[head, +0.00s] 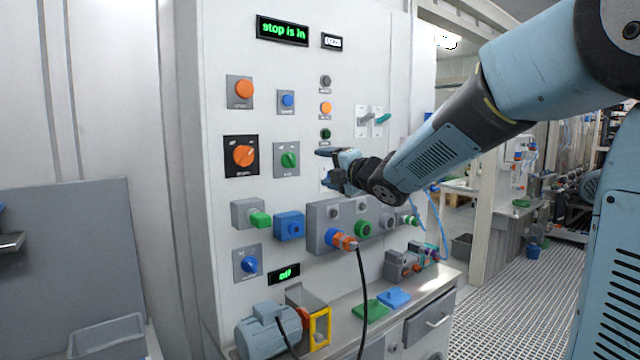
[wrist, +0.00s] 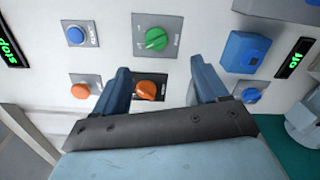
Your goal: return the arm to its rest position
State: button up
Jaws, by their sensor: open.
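My gripper (head: 330,168) is at the end of my blue arm, which reaches in from the right in the head view, in front of the white control panel (head: 300,60). In the wrist view my gripper (wrist: 158,80) has its two blue fingers spread apart with nothing held. An orange rotary knob (wrist: 151,90) shows between the fingers, and a green knob (wrist: 156,39) lies beyond them. In the head view the orange knob (head: 243,156) and green knob (head: 290,160) are left of my gripper. I cannot tell the exact gap to the panel.
A bench (head: 440,279) below the panel carries a motor (head: 262,330), a green block (head: 369,310) and a blue block (head: 394,298). A black cable (head: 362,300) hangs from an orange plug (head: 345,241). A grated floor (head: 490,300) lies open at the right.

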jog(key=s+d+f+m+g+h, duration=0.2)
jog(key=s+d+f+m+h, duration=0.2)
jog(key=s+d+m+h, duration=0.75)
jog(key=s+d+f+m+g, duration=0.1)
jog(key=s+f+m+g, duration=0.1)
jog(key=s+m, duration=0.3)
jog(key=s+d+f+m+g+y, duration=0.1)
jog(key=s+f+m, duration=0.4)
jog(key=s, duration=0.5)
jog(key=s+d+f+m+g+y, duration=0.1)
jog(key=s+d+f+m+g, duration=0.2)
jog(key=s+m, duration=0.3)
jog(key=shift+s+f+g, duration=0.55)
jog(key=shift+s+g, duration=0.15)
jog(key=shift+s, duration=0.3)
